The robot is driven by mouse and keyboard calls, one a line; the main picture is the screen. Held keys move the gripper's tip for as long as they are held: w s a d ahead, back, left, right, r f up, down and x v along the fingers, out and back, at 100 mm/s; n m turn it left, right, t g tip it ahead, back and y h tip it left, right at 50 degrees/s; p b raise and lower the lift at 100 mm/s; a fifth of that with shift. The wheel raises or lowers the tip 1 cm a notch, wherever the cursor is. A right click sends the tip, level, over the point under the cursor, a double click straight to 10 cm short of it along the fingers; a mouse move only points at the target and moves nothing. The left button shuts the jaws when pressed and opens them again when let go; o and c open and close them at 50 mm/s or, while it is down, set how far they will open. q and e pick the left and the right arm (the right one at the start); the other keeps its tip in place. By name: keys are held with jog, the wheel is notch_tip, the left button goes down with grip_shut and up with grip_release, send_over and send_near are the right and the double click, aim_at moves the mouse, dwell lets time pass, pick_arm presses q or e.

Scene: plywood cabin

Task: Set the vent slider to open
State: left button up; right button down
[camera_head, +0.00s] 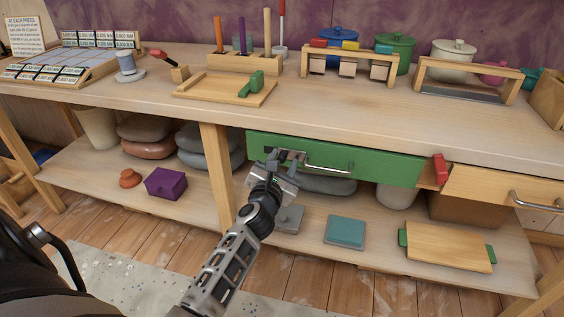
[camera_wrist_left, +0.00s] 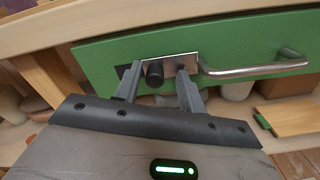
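The vent slider looks to be the metal plate (camera_wrist_left: 172,62) with a dark round knob (camera_wrist_left: 154,74) on the green drawer front (camera_head: 370,163). A dark slot shows at the plate's left end in the left wrist view. My left gripper (camera_head: 283,157) is at this plate, in front of the drawer. In the left wrist view my left gripper (camera_wrist_left: 158,72) is open, with one finger on each side of the knob. The knob appears apart from both fingers, nearer the left one. The fingers hide part of the plate. My right gripper is not in view.
A metal bar handle (camera_head: 328,168) is just right of the plate. A red block (camera_head: 440,169) and a wooden drawer (camera_head: 505,188) are farther right. The workbench top (camera_head: 330,112) overhangs above. The lower shelf (camera_head: 385,218) holds a teal square (camera_head: 345,231) and a board.

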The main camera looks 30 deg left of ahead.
pick_arm(q)
jog(key=v, duration=0.7)
jog(key=shift+s, duration=0.2)
